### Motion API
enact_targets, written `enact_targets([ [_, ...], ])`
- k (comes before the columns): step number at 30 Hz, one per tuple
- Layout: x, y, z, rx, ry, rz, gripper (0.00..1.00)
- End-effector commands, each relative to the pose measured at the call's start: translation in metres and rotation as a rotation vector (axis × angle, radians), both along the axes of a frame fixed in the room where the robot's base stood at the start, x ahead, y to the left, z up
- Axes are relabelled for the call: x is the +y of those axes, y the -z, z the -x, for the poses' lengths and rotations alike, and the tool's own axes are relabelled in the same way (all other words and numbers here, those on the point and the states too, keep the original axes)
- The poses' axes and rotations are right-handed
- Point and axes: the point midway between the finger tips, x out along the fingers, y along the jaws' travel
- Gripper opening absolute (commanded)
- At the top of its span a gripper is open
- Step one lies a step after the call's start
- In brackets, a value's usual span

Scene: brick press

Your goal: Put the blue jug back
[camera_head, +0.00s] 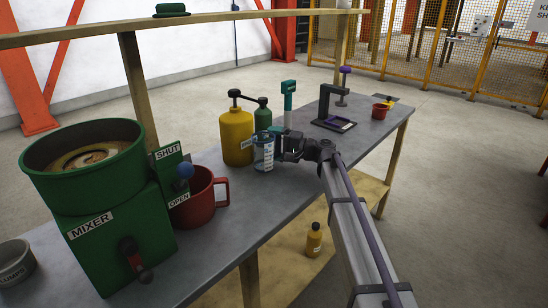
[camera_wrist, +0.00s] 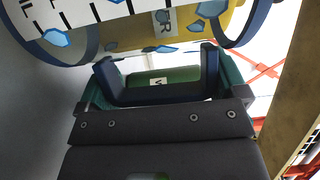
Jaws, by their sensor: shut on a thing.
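The clear jug with blue trim and a printed scale (camera_head: 263,157) is upright at the middle of the grey bench, in front of the yellow bottle. It fills the top of the wrist view (camera_wrist: 110,12), where its dark blue handle (camera_wrist: 155,97) lies between my finger pads. My gripper (camera_head: 280,150) is to the right of the jug and shut on its handle. I cannot tell whether the jug's base touches the bench or hangs just above it.
A yellow pump bottle (camera_head: 236,137) and a green bottle (camera_head: 263,115) stand close behind the jug. A teal-topped post (camera_head: 288,95) and a dark press (camera_head: 338,108) are to the right. The red mug (camera_head: 203,200) and green mixer (camera_head: 110,225) are left. Bare bench (camera_head: 245,205) lies in front.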

Motion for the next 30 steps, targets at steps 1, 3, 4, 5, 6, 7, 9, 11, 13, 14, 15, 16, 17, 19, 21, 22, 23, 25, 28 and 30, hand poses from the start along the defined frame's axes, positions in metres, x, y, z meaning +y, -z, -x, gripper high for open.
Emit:
enact_targets([
  [1, 0.0, 0.02, 0.0, 0.0, 0.0, 0.0, 0.57],
  [3, 0.0, 0.02, 0.0, 0.0, 0.0, 0.0, 0.57],
  [4, 0.0, 0.018, 0.0, 0.0, 0.0, -0.001, 0.57],
  [5, 0.0, 0.016, 0.0, 0.0, 0.001, 0.0, 0.57],
  [6, 0.0, 0.015, 0.0, 0.0, 0.001, 0.0, 0.57],
  [7, 0.0, 0.015, 0.0, 0.0, 0.001, 0.0, 0.57],
  [9, 0.0, 0.016, 0.0, 0.0, 0.001, 0.0, 0.57],
  [11, 0.0, 0.018, 0.0, 0.0, 0.001, 0.0, 0.57],
  [13, 0.0, 0.02, 0.0, 0.0, 0.001, 0.0, 0.92],
  [14, 0.0, 0.019, 0.0, 0.0, 0.001, 0.0, 0.95],
  [15, 0.0, 0.018, 0.0, 0.0, 0.001, 0.0, 0.99],
  [16, 0.0, 0.018, 0.0, 0.0, 0.001, 0.0, 1.0],
  [17, 0.0, 0.018, 0.0, 0.0, 0.001, 0.0, 1.0],
  [19, 0.0, 0.018, 0.0, 0.0, 0.001, 0.0, 1.0],
  [21, 0.0, 0.018, 0.0, 0.0, 0.001, 0.0, 1.0],
  [22, 0.0, 0.017, 0.0, 0.0, 0.001, 0.0, 1.0],
  [23, 0.0, 0.015, 0.0, 0.0, 0.001, 0.0, 1.0],
  [25, -0.005, 0.015, 0.001, 0.0, 0.002, 0.0, 1.0],
  [28, -0.025, 0.015, 0.007, 0.0, 0.004, 0.0, 1.0],
  [30, -0.043, 0.015, 0.012, 0.0, 0.005, 0.0, 1.0],
])
